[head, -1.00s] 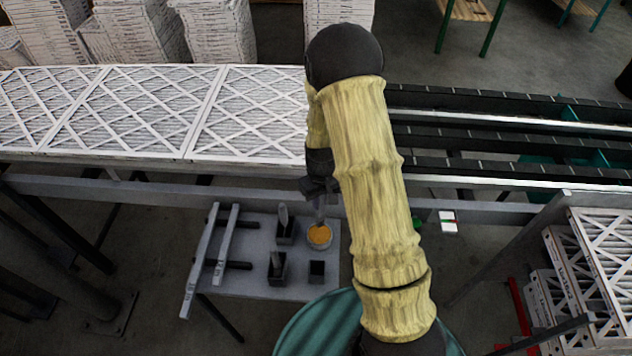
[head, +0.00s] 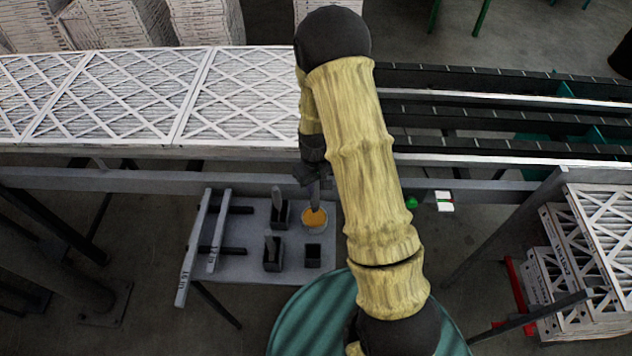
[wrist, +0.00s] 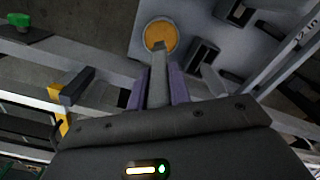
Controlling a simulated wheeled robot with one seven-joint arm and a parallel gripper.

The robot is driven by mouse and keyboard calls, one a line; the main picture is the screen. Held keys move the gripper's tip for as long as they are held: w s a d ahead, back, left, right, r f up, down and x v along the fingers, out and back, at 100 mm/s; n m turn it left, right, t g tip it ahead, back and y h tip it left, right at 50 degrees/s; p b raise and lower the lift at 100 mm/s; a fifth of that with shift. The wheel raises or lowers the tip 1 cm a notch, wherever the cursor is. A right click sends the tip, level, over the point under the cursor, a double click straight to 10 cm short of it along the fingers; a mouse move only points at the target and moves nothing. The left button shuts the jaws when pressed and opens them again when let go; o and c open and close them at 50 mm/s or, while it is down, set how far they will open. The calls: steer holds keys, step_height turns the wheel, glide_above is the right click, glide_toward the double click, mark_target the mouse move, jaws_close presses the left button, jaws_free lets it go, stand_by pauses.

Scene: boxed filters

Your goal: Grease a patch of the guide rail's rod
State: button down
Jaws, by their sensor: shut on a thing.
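My gripper (head: 314,180) is shut on a flat grey tool (wrist: 158,75), between its two purple-grey fingers in the wrist view. The tool points down at a round tin of orange grease (head: 314,217), and its tip overlaps the grease (wrist: 161,34). I cannot tell how deep the tip is. The tin stands on a grey table (head: 240,265). At the table's left are two long pale bars (head: 193,250) with dark crosspieces (head: 238,210), which look like the guide rail. I cannot make out which part is its rod.
Two dark holders (head: 281,215) (head: 273,254) contain upright tools, and a third holder (head: 313,256) looks empty. Behind the table runs a conveyor with boxed filters (head: 110,95). A frame beam (head: 120,178) passes close behind the table. More filters (head: 600,235) are stacked at the right.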

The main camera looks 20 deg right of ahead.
mark_target(315, 201)
steer(key=shift+a+f+b, duration=0.2)
steer(key=shift+f+b, duration=0.45)
steer(key=shift+f, duration=0.6)
steer(key=shift+s+d+f, duration=0.1)
steer(key=shift+f+b, duration=0.45)
steer(key=shift+f, duration=0.05)
steer(key=shift+f, duration=0.1)
stand_by(1.5)
